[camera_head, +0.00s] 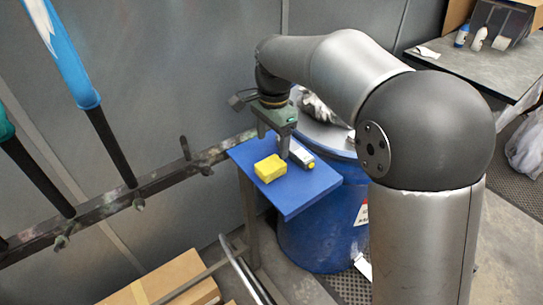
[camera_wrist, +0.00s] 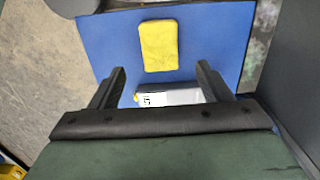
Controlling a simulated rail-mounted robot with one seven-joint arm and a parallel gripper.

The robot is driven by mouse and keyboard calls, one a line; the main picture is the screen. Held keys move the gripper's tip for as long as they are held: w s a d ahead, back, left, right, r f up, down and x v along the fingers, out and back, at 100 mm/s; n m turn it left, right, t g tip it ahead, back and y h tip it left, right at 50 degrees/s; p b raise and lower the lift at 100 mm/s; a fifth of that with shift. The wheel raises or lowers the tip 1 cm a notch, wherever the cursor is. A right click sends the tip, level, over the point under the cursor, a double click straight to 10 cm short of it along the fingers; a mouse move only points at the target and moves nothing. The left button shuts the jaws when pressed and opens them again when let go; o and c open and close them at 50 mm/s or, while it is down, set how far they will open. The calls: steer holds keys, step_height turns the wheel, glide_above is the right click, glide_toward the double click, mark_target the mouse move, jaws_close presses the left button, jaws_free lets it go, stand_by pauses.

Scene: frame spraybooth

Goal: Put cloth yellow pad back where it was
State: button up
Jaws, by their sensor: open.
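The yellow pad (camera_head: 270,168) lies flat on a small blue tabletop (camera_head: 310,192), near its left edge in the head view. In the wrist view, the yellow pad (camera_wrist: 159,45) lies just beyond the fingertips, apart from them. My gripper (camera_head: 273,147) is open and empty, pointing down over the blue top near the pad. Its two fingers (camera_wrist: 161,69) show in the wrist view, spread wider than the pad. I cannot tell the exact height of the fingertips above the top.
A white and grey object with a yellow end (camera_head: 309,166) lies beside the pad; it also shows between the fingers in the wrist view (camera_wrist: 180,97). A blue drum (camera_head: 318,238) stands beneath and behind the top. A rusty rail (camera_head: 105,212) runs along the wall at left.

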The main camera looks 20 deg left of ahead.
steer(key=shift+d+r, duration=0.1)
steer(key=shift+r, duration=1.75)
steer(key=s+d+f+n, duration=0.15)
steer(key=s+d, duration=0.35)
steer(key=d, duration=0.5)
steer(key=s+d+f+n, duration=0.1)
steer(key=s+d+n, duration=0.25)
steer(key=d, duration=0.65)
steer(key=s+d+f+n, duration=0.1)
steer(key=s+d+f, duration=0.2)
steer(key=s, duration=0.4)
steer(key=s+d+f+n+t, duration=0.1)
steer(key=s+d+f, duration=0.3)
steer(key=s+d, duration=0.2)
steer(key=shift+s+n, duration=0.4)
steer(key=shift+s, duration=0.15)
